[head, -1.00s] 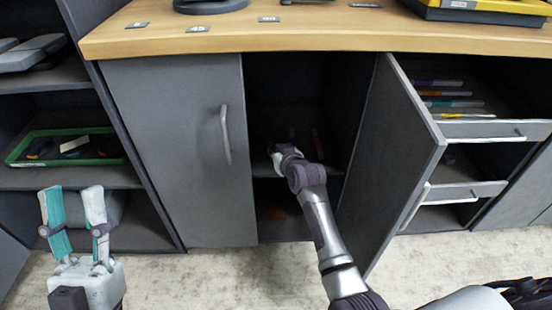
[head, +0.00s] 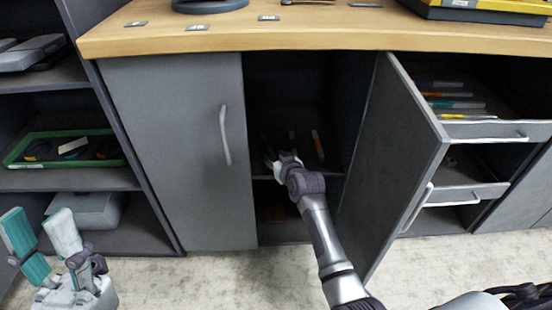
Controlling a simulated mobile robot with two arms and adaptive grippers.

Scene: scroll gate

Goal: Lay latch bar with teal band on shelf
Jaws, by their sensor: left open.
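My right gripper (head: 282,158) reaches into the open middle cabinet (head: 309,95), at its inner shelf. The gripper is small and dark here, and I cannot tell whether its fingers hold anything. Beside it on the shelf stand or lie a bar with an orange band (head: 318,146) and a dimmer bar (head: 292,140) whose band colour is unclear. In the open upper drawer lie several bars, one with a teal band (head: 456,104). My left gripper (head: 38,222) is open and empty at the lower left, in front of the left shelf unit.
The cabinet's right door (head: 395,165) stands open beside my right arm; the left door (head: 180,150) is shut. A green tray (head: 64,163) and a grey case (head: 88,210) sit on the left shelves. The wooden counter (head: 300,32) overhangs above.

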